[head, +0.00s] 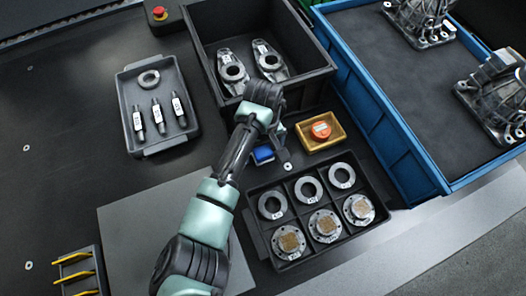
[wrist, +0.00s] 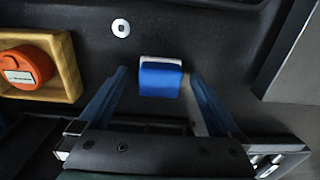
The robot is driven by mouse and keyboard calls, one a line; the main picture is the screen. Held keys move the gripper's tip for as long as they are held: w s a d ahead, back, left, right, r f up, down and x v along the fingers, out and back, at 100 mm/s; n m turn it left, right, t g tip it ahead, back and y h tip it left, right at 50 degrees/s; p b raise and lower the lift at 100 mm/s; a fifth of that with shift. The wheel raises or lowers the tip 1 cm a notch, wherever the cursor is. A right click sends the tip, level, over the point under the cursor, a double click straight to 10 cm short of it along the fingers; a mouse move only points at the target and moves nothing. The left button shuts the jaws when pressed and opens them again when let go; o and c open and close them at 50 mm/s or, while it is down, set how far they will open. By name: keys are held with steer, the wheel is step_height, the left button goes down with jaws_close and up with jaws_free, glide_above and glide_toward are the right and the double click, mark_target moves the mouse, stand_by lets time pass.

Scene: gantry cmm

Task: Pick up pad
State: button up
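The pad appears to be the small blue block with a white edge (head: 262,154), lying on the dark table below the black bin. In the wrist view the blue pad (wrist: 160,81) sits between and slightly beyond the two finger tips of my gripper (wrist: 158,74). The fingers are apart, with a gap on each side of the pad, so my gripper is open and empty. In the head view my gripper (head: 278,142) is over the pad's spot, and my arm partly hides the area. The height gap to the pad is hard to judge.
A yellow tray with an orange-red round part (head: 321,130) stands close right of the pad. A black bin (head: 308,84) with metal parts is behind. A compartment tray of rings and discs (head: 255,222) is in front. A blue crate (head: 395,125) stands right.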

mark_target(263, 150)
steer(key=c, duration=1.4)
step_height(263, 150, up, 10)
steer(key=shift+r+p, duration=0.1)
steer(key=shift+p, duration=0.6)
